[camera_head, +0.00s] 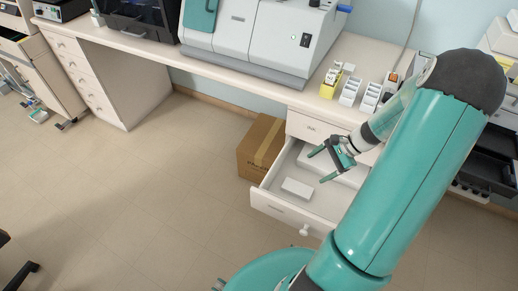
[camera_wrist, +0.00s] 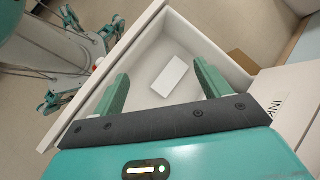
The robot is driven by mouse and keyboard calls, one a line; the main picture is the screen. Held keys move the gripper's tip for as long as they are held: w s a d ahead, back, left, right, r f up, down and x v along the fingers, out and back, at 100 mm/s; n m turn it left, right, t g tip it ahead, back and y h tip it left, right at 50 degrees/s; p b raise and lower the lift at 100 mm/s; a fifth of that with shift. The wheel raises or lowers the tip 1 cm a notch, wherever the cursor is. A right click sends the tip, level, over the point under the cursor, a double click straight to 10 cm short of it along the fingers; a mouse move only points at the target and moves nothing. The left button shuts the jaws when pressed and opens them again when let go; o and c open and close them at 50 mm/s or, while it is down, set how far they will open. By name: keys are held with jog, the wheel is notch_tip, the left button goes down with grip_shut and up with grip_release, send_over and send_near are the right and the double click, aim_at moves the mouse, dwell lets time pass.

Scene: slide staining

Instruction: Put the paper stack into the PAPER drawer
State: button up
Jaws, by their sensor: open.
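A white paper stack (camera_head: 297,188) lies flat on the floor of an open white drawer (camera_head: 282,210), near its front. In the wrist view the stack (camera_wrist: 170,76) shows as a plain white block lying inside the drawer walls (camera_wrist: 226,48). The drawer front's label is too small to read. My gripper (camera_head: 322,165) is open, its two green fingers apart and empty, above the drawer. In the wrist view the stack appears between the fingers (camera_wrist: 161,72), lower down and apart from them.
A closed drawer labelled INK (camera_head: 310,128) is just above the open one. A cardboard box (camera_head: 260,144) stands on the floor to the left of the drawer. The bench (camera_head: 225,76) above carries a large machine (camera_head: 250,35) and slide racks (camera_head: 360,94). Open floor lies at left.

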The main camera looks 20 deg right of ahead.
jog(key=w+a+r+n+g+h, duration=0.25)
jog(key=a+r+n, duration=0.35)
jog(key=a+r, duration=0.45)
jog(key=s+a+r+n+t+h, duration=0.2)
jog(key=s+a+r+n, duration=0.3)
jog(key=r, duration=0.4)
jog(key=s+a+r+n+t+h, duration=0.2)
jog(key=s+a+r+n+t, duration=0.1)
jog(key=s+a+r+n, duration=0.2)
jog(key=a+r+n, duration=0.2)
jog(key=a+r, duration=0.2)
jog(key=a, duration=0.1)
jog(key=shift+r+h, duration=0.35)
jog(key=shift+s, duration=0.1)
